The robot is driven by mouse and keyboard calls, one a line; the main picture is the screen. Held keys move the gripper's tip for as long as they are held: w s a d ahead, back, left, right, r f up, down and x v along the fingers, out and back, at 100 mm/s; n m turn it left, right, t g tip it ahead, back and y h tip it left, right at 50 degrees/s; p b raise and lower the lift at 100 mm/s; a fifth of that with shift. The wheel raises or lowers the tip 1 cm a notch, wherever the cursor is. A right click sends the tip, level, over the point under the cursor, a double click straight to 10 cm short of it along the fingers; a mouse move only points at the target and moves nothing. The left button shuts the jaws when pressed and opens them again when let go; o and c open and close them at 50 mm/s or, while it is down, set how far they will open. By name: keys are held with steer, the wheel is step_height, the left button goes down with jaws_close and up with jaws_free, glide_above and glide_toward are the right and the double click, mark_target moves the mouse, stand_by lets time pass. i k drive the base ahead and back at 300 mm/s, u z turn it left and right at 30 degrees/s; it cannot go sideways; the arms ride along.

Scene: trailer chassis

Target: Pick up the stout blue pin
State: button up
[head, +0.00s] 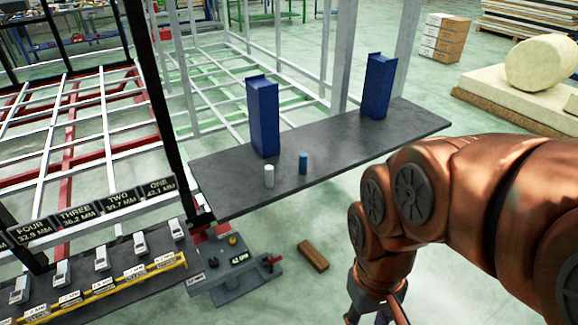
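A short blue pin (303,162) stands upright on a dark grey shelf (345,148), near its front edge. A white pin (269,175) stands upright just to its left. My gripper (377,317) is at the bottom of the view, well in front of and below the shelf, to the right of the blue pin. Its fingers are partly cut off by the picture's lower edge. I cannot tell whether they are open, and no held thing shows.
Two tall blue bins (263,118) (378,87) stand at the back of the shelf. A dark post (155,90) is left of the shelf. Below are a brown block (313,256), a grey fixture (236,262) and a labelled rack (95,280). The shelf between the blue pin and right bin is clear.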

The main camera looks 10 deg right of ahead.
mark_target(302, 157)
steer(key=u, duration=0.25)
steer(key=k, duration=0.45)
steer(key=u, duration=1.1)
steer(key=i, duration=0.65)
steer(key=z, duration=0.75)
steer(key=i, duration=0.45)
steer(key=z, duration=0.4)
